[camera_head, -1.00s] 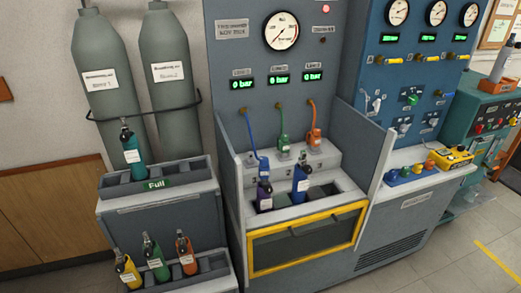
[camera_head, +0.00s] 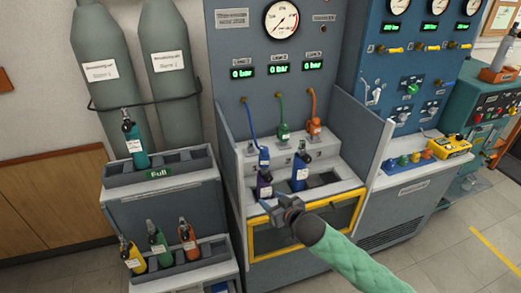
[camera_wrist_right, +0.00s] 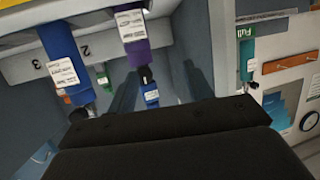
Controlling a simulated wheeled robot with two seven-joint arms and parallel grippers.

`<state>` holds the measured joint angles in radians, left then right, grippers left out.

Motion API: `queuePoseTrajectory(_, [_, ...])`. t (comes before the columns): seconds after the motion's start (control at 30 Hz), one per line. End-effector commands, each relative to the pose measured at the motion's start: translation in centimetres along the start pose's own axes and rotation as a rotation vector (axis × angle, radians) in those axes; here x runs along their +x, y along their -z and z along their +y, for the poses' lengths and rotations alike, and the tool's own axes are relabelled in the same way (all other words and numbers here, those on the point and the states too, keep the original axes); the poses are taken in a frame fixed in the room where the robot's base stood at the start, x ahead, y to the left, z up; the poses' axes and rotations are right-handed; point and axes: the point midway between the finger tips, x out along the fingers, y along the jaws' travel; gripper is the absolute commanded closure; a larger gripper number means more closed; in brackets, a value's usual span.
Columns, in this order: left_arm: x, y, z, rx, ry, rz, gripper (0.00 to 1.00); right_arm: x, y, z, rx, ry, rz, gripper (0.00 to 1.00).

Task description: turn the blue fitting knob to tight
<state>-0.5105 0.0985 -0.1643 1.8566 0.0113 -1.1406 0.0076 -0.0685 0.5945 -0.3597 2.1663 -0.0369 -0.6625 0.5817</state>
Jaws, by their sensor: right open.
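The blue fitting (camera_head: 264,157) hangs on the end of the blue hose, just behind and above a purple bottle (camera_head: 264,184). In the right wrist view the blue fitting (camera_wrist_right: 151,95) shows between my fingers, beyond the purple bottle (camera_wrist_right: 132,32). I cannot tell how tight its knob is. My right gripper (camera_head: 273,204) is open and empty, in front of the purple bottle and above the yellow-framed front. In the right wrist view its fingers (camera_wrist_right: 162,88) are spread apart, short of the blue fitting. My left gripper is out of view.
A blue bottle (camera_head: 300,172) stands right of the purple one. The green fitting (camera_head: 283,133) and orange fitting (camera_head: 315,127) are behind. Grey side panels (camera_head: 362,140) wall the bay. A bottle rack (camera_head: 160,180) stands left. The displays (camera_head: 281,68) read 0 bar.

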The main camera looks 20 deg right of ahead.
Motion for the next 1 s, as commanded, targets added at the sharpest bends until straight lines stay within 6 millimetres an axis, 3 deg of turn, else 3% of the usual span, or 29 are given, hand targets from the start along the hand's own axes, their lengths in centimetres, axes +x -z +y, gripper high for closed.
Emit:
queuePoseTrajectory(0.03, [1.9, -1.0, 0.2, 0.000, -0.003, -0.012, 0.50, 1.1, 1.7, 1.0, -0.012, 0.022, 0.049, 0.49])
queuePoseTrajectory(0.2, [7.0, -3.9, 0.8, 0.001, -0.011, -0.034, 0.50, 3.3, 6.5, 3.4, -0.021, 0.114, 0.186, 0.49])
queuePoseTrajectory(0.4, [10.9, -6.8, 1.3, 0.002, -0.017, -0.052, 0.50, 4.5, 10.3, 5.6, -0.030, 0.203, 0.279, 0.49])
queuePoseTrajectory(0.67, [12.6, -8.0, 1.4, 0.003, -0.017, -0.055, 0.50, 5.1, 11.9, 6.3, -0.030, 0.239, 0.310, 0.49])
queuePoseTrajectory(1.0, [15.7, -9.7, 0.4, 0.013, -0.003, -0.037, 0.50, 8.7, 13.2, 5.4, -0.030, 0.238, 0.309, 0.49])
